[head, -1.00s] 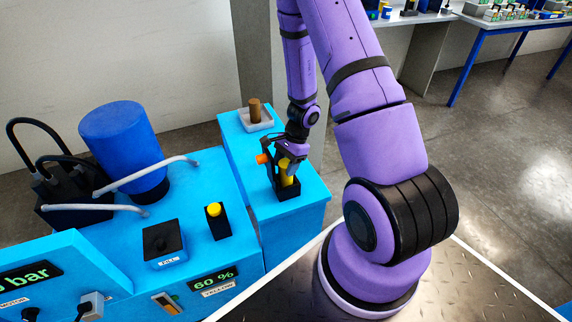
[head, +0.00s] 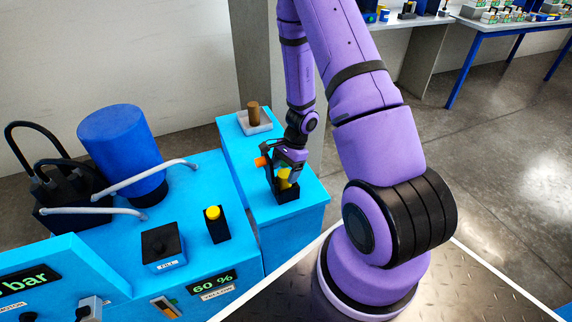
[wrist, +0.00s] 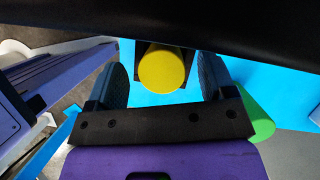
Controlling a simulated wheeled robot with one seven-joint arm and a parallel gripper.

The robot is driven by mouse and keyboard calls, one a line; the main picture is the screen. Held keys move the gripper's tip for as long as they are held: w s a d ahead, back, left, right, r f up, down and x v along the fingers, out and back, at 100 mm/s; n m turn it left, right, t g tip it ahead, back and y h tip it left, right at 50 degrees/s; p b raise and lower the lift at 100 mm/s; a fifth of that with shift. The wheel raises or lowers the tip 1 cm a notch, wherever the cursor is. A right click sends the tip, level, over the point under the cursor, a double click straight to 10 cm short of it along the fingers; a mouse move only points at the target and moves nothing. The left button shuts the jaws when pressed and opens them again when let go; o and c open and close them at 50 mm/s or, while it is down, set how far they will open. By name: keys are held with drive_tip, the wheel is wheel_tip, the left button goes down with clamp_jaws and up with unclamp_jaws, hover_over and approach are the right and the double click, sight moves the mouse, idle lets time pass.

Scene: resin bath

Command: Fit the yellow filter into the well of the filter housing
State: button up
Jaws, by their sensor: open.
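The yellow filter (head: 284,178) stands upright in the black filter housing (head: 288,195) on the narrow blue cabinet, its top showing above the rim. How deep it sits is hard to tell. My gripper (head: 286,166) is just above the housing, over the filter. In the wrist view, the filter's round yellow top (wrist: 163,69) shows between the two dark fingers of my gripper (wrist: 164,80). The fingers are open, with a gap on both sides of the filter. Part of the housing is hidden behind my gripper.
An orange knob (head: 261,162) is beside the housing. A brown cylinder (head: 253,113) stands in a pale tray (head: 246,127) behind. A black block with a yellow top (head: 213,213) and a blue drum (head: 122,150) stand on the larger blue unit to the left.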

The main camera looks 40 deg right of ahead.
drive_tip(key=v, duration=1.3)
drive_tip(key=a+r+n, duration=0.4)
drive_tip(key=a+r, duration=0.1)
drive_tip(key=r, duration=0.5)
drive_tip(key=s+a+r+n+t+h, duration=0.1)
drive_tip(key=s+a+r+n, duration=0.2)
drive_tip(key=s+r, duration=0.3)
drive_tip(key=s+a+r+n+t+h, duration=0.2)
drive_tip(key=s+a+r+n, duration=0.2)
drive_tip(key=r, duration=0.5)
drive_tip(key=s+a+r+n+t+h, duration=0.1)
drive_tip(key=s+a+r+n+t, duration=0.1)
drive_tip(key=s+r+n, duration=0.4)
wheel_tip(320, 180, up, 2)
drive_tip(key=s+a, duration=0.1)
drive_tip(key=s, duration=0.1)
drive_tip(key=shift+s+a+r+n, duration=0.2)
drive_tip(key=shift+s+a+n, duration=0.1)
drive_tip(key=shift+s+a, duration=0.05)
